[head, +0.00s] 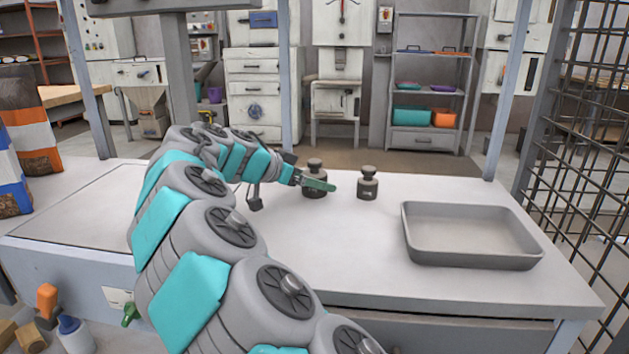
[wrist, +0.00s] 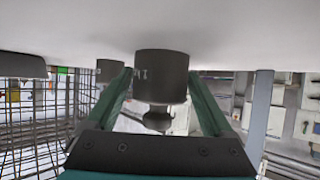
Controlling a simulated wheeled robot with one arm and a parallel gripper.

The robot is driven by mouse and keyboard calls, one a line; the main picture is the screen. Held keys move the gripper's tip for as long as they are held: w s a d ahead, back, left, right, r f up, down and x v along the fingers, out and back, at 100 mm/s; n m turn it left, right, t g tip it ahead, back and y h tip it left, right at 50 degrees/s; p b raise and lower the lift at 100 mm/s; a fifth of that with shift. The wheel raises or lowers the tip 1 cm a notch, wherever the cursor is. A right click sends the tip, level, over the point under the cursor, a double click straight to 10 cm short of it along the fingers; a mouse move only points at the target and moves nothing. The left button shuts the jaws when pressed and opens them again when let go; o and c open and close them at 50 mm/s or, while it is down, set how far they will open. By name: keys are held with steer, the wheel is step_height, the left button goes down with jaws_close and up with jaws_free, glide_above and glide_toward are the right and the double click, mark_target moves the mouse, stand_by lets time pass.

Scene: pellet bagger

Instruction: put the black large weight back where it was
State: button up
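Two black weights with knobs stand on the white bench. The larger-looking black weight (head: 315,166) is at my gripper, left of the other black weight (head: 367,187). My gripper (head: 318,184) reaches it from the left, with green fingers across its body in the head view. In the upside-down wrist view, the near weight (wrist: 161,76) sits between the fingers of my gripper (wrist: 160,74), one on each side, with at most narrow gaps. The gripper looks open around it. Its base appears to be on the bench. The other weight (wrist: 107,71) shows behind, partly hidden by a finger.
A grey empty tray (head: 470,258) lies on the right of the bench (head: 350,250). A wire mesh fence (head: 580,150) stands at the far right. Bags (head: 30,125) stand at the left. The bench is clear in front of the weights.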

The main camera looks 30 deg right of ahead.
steer(key=shift+o, duration=0.9)
steer(key=shift+r, duration=0.15)
steer(key=v, duration=1.2)
steer(key=shift+c, duration=0.2)
